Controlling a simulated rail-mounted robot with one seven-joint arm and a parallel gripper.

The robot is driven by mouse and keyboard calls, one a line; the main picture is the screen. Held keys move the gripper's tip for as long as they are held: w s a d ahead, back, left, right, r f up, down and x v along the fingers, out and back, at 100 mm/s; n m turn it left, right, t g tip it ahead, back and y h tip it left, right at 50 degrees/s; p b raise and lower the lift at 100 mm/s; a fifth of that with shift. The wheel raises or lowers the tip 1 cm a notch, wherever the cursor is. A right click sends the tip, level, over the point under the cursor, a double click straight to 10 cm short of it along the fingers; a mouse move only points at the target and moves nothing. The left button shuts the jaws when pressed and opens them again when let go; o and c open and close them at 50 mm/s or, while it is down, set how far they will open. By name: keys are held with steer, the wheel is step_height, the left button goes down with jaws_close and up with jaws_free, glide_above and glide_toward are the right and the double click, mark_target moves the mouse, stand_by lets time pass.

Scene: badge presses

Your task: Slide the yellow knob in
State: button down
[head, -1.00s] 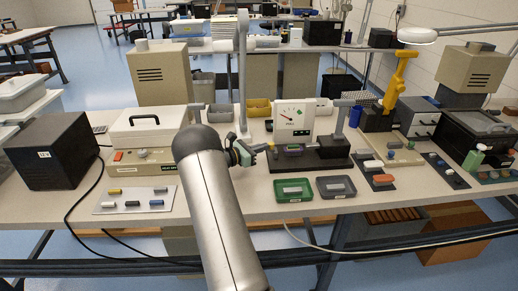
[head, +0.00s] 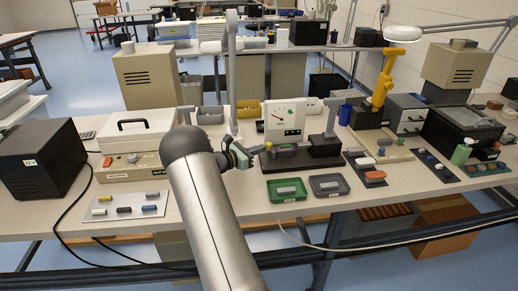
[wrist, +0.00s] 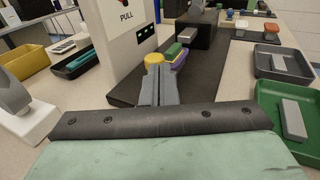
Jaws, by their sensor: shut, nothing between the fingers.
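The yellow knob (wrist: 154,59) shows in the wrist view as a round yellow cap on the dark base (wrist: 122,88) of the gauge device. A purple part (wrist: 180,57) with a green block (wrist: 173,50) on top stands just beyond and right of it. My gripper (wrist: 160,88) has its grey fingers together, empty, pointing at the knob's near side. The fingertips are at or very close to the knob; I cannot tell if they touch. In the head view my gripper (head: 257,151) is at the left end of the base (head: 318,158); the knob is too small there to make out clearly.
A white gauge panel (head: 285,118) stands behind the base. A green tray (head: 270,196) and a dark grey tray (head: 316,186) lie in front. A white-lidded press (head: 130,140) stands left.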

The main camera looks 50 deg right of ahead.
steer(key=b+v, duration=0.1)
steer(key=v, duration=1.1)
steer(key=shift+w+a, duration=0.25)
steer(key=shift+a, duration=0.05)
steer(key=shift+r, duration=0.1)
steer(key=shift+s+a+r, duration=0.15)
steer(key=shift+a, duration=0.05)
steer(key=s+a+r+m+t+y+p, duration=0.1)
steer(key=s+a+m+y, duration=0.4)
steer(key=a, duration=0.8)
steer(key=s+a+r+m+t+y+p, duration=0.2)
steer(key=s+a+r+m+y, duration=0.2)
steer(key=s+a, duration=0.7)
steer(key=s+a+r+m+t+y+p, duration=0.2)
steer(key=s+a+m+y, duration=0.3)
steer(key=a, duration=0.9)
steer(key=s+y, duration=0.3)
steer(key=s, duration=0.1)
steer(key=shift+a+r+m, duration=0.25)
steer(key=shift+a+m, duration=0.05)
steer(key=shift+a, duration=0.05)
